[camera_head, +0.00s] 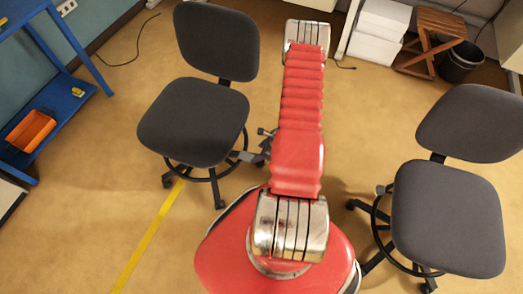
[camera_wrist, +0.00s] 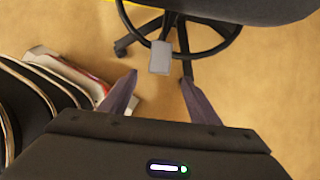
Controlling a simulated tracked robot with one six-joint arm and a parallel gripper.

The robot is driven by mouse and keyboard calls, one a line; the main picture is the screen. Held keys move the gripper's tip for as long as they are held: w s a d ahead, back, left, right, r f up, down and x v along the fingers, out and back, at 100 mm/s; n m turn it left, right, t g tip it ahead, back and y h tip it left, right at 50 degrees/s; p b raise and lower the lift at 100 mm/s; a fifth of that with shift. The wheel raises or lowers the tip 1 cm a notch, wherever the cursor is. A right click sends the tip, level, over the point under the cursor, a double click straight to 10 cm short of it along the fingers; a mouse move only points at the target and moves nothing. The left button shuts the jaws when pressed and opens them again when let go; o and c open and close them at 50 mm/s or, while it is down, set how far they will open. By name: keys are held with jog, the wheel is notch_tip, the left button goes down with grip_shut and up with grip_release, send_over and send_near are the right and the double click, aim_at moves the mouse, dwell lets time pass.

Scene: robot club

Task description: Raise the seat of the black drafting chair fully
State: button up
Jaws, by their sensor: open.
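Two dark drafting chairs with foot rings are in the head view: a black one on the left (camera_head: 193,122) and a dark grey-black one on the right (camera_head: 448,215). My gripper (camera_wrist: 159,88) is open and empty beside the left chair, mostly hidden behind my red arm in the head view. In the wrist view a grey lever paddle (camera_wrist: 160,57) lies just beyond and between the fingertips, with no visible contact. The left chair's seat (camera_wrist: 225,8) fills the top edge there, with its foot ring and legs around the paddle.
A blue shelf (camera_head: 75,95) with an orange bin (camera_head: 30,131) stands at the left. A wooden stool (camera_head: 432,38), a black waste bin (camera_head: 460,62) and white boxes (camera_head: 378,30) are at the back right. A yellow floor line (camera_head: 148,238) runs below the left chair.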

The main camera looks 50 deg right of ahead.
aim_at(250, 157)
jog(key=shift+x, duration=5.8)
jog(key=shift+c, duration=0.7)
jog(key=c, duration=0.7)
jog(key=shift+o, duration=0.2)
